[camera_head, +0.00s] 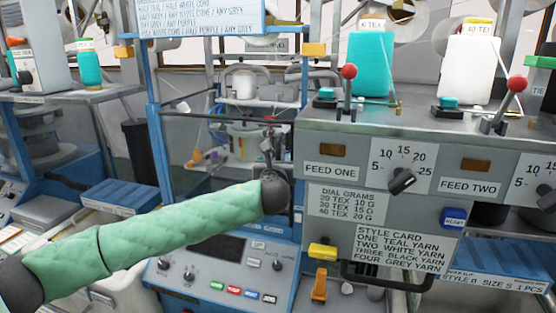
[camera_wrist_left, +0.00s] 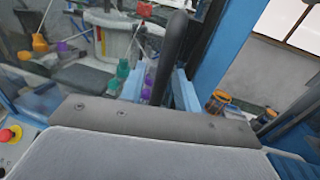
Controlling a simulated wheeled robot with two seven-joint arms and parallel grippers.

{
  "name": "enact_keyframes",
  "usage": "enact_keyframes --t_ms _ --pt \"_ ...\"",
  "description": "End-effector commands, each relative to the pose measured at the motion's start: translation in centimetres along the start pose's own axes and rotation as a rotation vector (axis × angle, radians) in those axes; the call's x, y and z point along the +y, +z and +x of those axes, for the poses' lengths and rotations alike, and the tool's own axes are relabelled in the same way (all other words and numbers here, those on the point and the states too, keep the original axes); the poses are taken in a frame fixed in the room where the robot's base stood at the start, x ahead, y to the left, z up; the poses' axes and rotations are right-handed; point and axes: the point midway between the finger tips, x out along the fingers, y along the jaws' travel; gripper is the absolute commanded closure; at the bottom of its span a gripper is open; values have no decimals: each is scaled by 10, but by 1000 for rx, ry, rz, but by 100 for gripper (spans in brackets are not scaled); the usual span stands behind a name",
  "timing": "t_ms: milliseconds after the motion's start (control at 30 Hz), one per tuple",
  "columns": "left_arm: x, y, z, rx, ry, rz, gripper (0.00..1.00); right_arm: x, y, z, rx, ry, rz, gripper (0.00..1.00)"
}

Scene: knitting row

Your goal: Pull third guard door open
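The guard door (camera_head: 200,128) is a clear panel in the blue frame of the middle knitting machine. Whether it is fully closed is not clear. Its dark upright handle (camera_wrist_left: 174,50) shows in the left wrist view. My left gripper (camera_head: 269,150) is at the right side of this door, with my green-sleeved arm coming in from the left. In the left wrist view its two pale blue fingers (camera_wrist_left: 160,88) stand on either side of the handle. A gap shows on the handle's left, so the gripper looks open around it. My right gripper is not in view.
A grey yarn-feed box (camera_head: 330,140) with dials and red-knobbed levers stands close on the right. A control panel (camera_head: 220,270) is below the door. A blue post (camera_wrist_left: 222,45) rises right of the handle. Another machine (camera_head: 45,140) stands on the left.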

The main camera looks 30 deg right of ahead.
Motion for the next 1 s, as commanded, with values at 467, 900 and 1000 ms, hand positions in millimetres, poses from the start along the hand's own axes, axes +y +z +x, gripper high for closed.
enact_keyframes --t_ms 467,900,1000 --pt "0 0 -1 0 -2 0 100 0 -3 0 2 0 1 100" --pt "18 -2 -46 0 -105 1 100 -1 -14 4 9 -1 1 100" --pt "27 -2 -65 -1 -152 1 100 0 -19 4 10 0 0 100"
